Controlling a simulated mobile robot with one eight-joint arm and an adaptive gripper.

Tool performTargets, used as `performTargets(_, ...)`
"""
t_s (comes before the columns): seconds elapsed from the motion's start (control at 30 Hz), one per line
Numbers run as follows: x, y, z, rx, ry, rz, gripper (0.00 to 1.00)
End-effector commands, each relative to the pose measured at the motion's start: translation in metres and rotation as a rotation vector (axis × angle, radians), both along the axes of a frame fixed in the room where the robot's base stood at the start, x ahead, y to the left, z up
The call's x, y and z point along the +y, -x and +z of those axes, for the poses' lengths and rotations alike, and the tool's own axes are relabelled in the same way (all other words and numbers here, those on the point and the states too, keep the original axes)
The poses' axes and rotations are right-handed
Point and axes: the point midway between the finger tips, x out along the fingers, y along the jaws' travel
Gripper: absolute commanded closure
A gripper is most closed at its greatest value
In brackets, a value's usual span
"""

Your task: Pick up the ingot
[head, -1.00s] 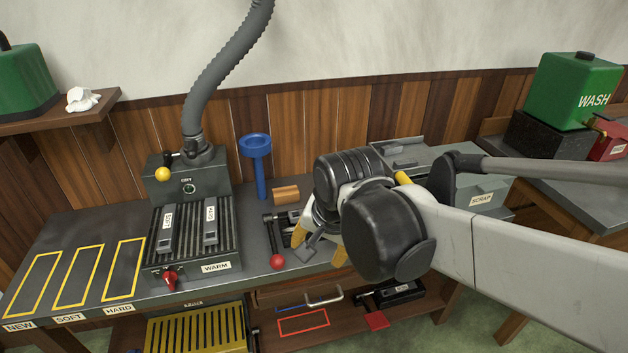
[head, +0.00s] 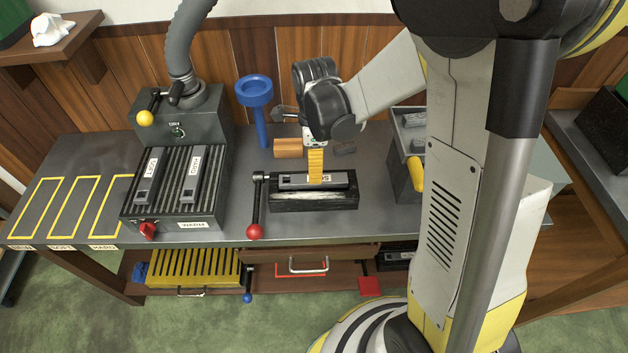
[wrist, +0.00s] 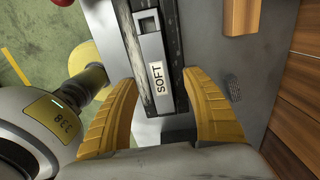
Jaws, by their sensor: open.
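A light grey bar labelled SOFT (head: 298,180), which may be the ingot, lies in a long black holder (head: 315,201) on the bench. In the wrist view, the bar (wrist: 150,46) sits in the holder's channel, between the lines of my two fingers. My gripper (head: 315,168) is open, pointing down over the bar. Its yellow fingers (wrist: 160,88) are spread to either side of the holder, with nothing visibly gripped. One finger hides part of the bar in the head view. I cannot tell whether the fingers touch the holder.
A lever with a red ball (head: 255,231) stands left of the holder. Two labelled bars lie on the ribbed warming plate (head: 173,190). A grey box stands right.

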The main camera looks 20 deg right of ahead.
Motion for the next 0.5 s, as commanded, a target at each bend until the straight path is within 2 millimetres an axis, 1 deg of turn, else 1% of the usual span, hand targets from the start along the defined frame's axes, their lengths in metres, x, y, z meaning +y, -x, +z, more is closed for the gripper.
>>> performTargets(0.17, 0.001, 0.002, -0.016, 0.0, 0.0, 0.001, 0.43)
performTargets(0.3, 0.003, 0.004, -0.04, -0.001, 0.0, 0.001, 0.43)
performTargets(0.37, 0.003, 0.004, -0.048, -0.002, 0.001, 0.0, 0.43)
performTargets(0.43, 0.003, 0.004, -0.053, -0.002, 0.002, 0.0, 0.43)
performTargets(0.5, 0.002, 0.004, -0.053, -0.002, 0.002, 0.0, 0.43)
